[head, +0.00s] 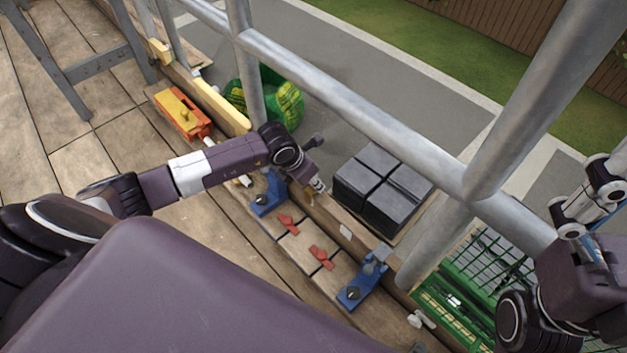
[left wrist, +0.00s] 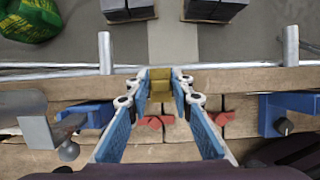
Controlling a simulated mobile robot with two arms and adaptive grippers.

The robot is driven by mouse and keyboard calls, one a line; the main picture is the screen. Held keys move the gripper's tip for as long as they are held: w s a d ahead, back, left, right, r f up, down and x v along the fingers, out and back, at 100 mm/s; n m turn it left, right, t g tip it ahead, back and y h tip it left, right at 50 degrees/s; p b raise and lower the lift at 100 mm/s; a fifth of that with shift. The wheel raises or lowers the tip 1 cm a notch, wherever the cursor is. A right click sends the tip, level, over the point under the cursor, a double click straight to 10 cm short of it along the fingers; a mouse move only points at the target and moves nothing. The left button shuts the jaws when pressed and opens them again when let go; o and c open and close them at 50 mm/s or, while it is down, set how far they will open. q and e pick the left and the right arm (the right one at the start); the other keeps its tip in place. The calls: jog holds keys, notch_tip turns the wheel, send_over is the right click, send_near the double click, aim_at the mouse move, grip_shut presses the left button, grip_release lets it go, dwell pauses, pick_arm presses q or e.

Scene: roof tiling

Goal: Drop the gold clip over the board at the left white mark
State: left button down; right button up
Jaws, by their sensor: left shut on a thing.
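The gold clip (left wrist: 161,84) is between the fingertips of my left gripper (left wrist: 160,88) in the left wrist view. The gripper is shut on it. The upright wooden board (left wrist: 250,80) lies below and behind the clip; I cannot tell whether they touch. In the head view my left gripper (head: 318,186) is above the board (head: 375,250), and the clip shows only as a tiny piece. One white mark (head: 345,231) shows on the board to the right of the gripper. No other mark is visible near the gripper. My right gripper (head: 585,215) is far right, away from the board.
Blue clamps (head: 268,195) (head: 362,280) stand on the planks beside the board, with red pieces (head: 320,257) between them. Metal railing (head: 370,110) runs beyond the board. Dark block stacks (head: 385,185), a green bag (head: 288,100) and a green crate (head: 455,305) lie outside.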

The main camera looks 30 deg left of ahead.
pick_arm(q)
jog(key=shift+f, duration=0.1)
dwell(0.3)
jog(key=c, duration=1.6)
grip_release()
jog(key=v, duration=1.2)
jog(key=shift+s, duration=0.1)
